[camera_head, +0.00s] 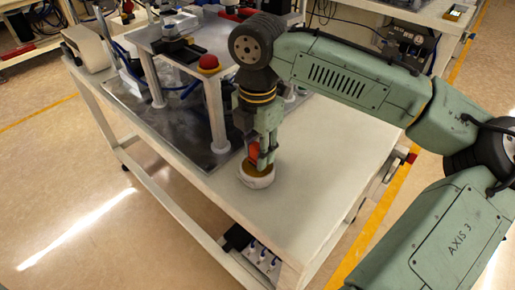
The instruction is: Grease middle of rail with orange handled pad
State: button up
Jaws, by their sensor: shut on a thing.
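My gripper (262,148) points down over the bench top, shut on the orange handle of the pad (254,152). The orange shows between and beside the fingers. Directly below it is a round white container (257,177) with a brownish top, standing on the bench. The lower end of the pad is at the container's top; I cannot tell whether it touches or sits inside. The rail cannot be made out with certainty in this view.
The cream bench (320,165) has free room right and in front of the container. A raised metal platform (185,45) on posts stands behind left, with a red button (208,63) at its near corner. A metal plate (190,140) lies under it. Other workbenches stand at the back.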

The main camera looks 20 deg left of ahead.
aim_at(258, 146)
jog(key=shift+f, duration=0.6)
dwell(2.4)
notch_tip(258, 146, up, 7)
jog(key=p, duration=0.7)
jog(key=shift+r, duration=0.1)
dwell(0.7)
